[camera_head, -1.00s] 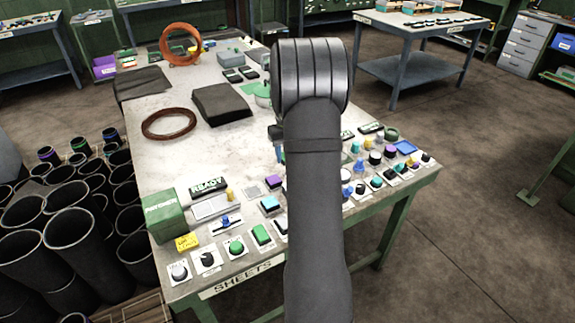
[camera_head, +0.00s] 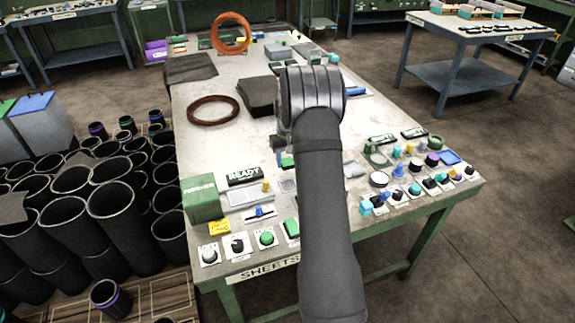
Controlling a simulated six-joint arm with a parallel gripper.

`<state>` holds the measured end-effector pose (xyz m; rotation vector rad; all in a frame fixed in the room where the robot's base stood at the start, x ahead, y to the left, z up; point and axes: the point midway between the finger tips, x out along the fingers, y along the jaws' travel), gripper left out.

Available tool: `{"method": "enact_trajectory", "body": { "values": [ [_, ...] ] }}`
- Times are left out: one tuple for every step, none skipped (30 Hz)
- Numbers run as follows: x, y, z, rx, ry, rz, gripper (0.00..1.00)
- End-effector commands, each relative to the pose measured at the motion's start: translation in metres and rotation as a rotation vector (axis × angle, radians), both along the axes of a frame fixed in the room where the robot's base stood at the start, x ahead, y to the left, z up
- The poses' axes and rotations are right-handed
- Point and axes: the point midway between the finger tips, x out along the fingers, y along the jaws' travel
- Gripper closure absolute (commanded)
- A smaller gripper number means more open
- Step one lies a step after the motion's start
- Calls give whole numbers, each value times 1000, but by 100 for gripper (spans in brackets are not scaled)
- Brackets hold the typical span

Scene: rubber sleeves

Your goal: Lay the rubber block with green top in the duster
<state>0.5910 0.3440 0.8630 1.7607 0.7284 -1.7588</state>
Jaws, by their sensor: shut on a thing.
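My gripper (camera_head: 282,143) is mostly hidden behind my own dark arm, left of the wrist. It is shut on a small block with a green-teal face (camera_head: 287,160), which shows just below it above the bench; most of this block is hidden. It appears to be the rubber block with green top. I cannot tell for certain which thing is the duster. A dark grey folded cloth-like piece (camera_head: 258,97) lies behind the gripper, and a flatter dark cloth (camera_head: 189,68) lies at the bench's far left edge.
Small knobs and switches on white cards line the bench's front edge, with a green box (camera_head: 201,199) at front left. A brown ring (camera_head: 213,110) lies flat; an orange ring (camera_head: 230,33) stands behind. Black tubes (camera_head: 75,215) crowd the left floor.

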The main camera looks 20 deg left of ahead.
Motion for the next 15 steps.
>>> {"method": "enact_trajectory", "body": {
  "values": [
    [-1, -1, -10, -2, 2, 0, 80],
    [0, -1, -15, -2, 2, -1, 80],
    [0, -1, -20, -2, 2, -1, 80],
    [0, -1, -23, -1, 1, -1, 80],
    [0, -1, -26, -1, 0, -1, 80],
    [0, -1, -27, -1, -1, -1, 80],
    [0, -1, -27, -1, -1, -1, 80],
    [0, -1, -27, 0, -1, -1, 80],
    [0, -1, -26, 0, -1, -1, 80],
    [0, -1, -26, 0, -1, -1, 80],
    [0, -1, -26, -1, -1, -1, 80],
    [0, -1, -26, -1, -1, -1, 80],
    [0, -1, -27, -1, -1, -1, 80],
    [0, -1, -27, -1, -1, -1, 80],
    [0, -1, -29, -1, 0, -1, 80]
  ]
}}
